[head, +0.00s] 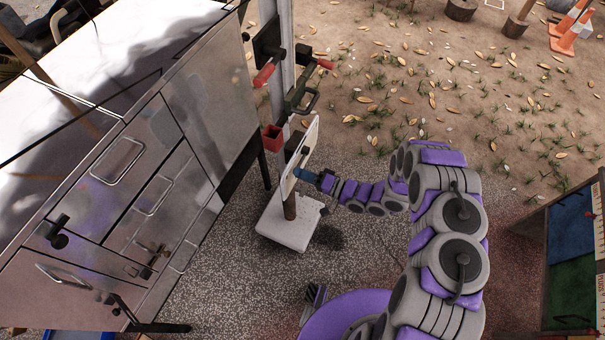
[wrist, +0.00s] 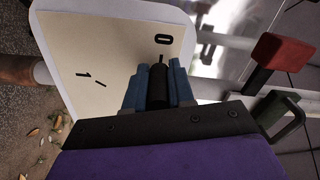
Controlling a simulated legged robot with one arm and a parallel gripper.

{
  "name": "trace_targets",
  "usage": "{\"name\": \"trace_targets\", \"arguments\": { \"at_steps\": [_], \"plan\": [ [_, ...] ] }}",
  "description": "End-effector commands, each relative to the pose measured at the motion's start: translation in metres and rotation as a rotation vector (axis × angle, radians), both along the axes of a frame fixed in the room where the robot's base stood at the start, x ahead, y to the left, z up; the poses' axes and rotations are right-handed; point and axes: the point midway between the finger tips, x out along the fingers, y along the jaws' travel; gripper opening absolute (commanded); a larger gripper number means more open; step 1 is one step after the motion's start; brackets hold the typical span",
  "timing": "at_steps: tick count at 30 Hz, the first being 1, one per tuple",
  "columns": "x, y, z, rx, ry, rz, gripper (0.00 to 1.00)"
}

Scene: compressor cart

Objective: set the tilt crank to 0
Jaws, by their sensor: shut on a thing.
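The tilt crank (wrist: 158,86) shows as a black part between the two blue fingers of my gripper (wrist: 156,88) in the wrist view. My gripper is shut on it. Behind it is a pale dial plate (wrist: 110,55) with a "0" near its upper right and a "1" at its lower left, each beside a short tick. The crank's visible end lies close to the tick at 0. Its pivot is hidden by my gripper. In the head view my gripper (head: 305,176) reaches the plate (head: 300,158) from the right, and the crank is too small to make out.
A post (head: 287,40) carries red-handled levers (head: 264,75), a green handle (head: 303,100) and a red box (head: 272,138) close above the plate. A metal cabinet (head: 120,190) stands to the left. A panel with coloured squares (head: 572,230) is at the right. Open ground lies behind.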

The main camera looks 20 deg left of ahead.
Motion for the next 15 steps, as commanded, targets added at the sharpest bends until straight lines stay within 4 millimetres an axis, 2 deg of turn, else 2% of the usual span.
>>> {"name": "trace_targets", "arguments": {
  "at_steps": [6,7,15],
  "plan": [
    [0.0037,-0.0007,0.0023,0.004,-0.007,-0.007,0.0],
    [0.0037,-0.0007,0.0023,0.004,-0.007,-0.007,0.25],
    [0.0019,-0.0001,0.001,0.002,-0.004,-0.003,0.48]
  ]
}}
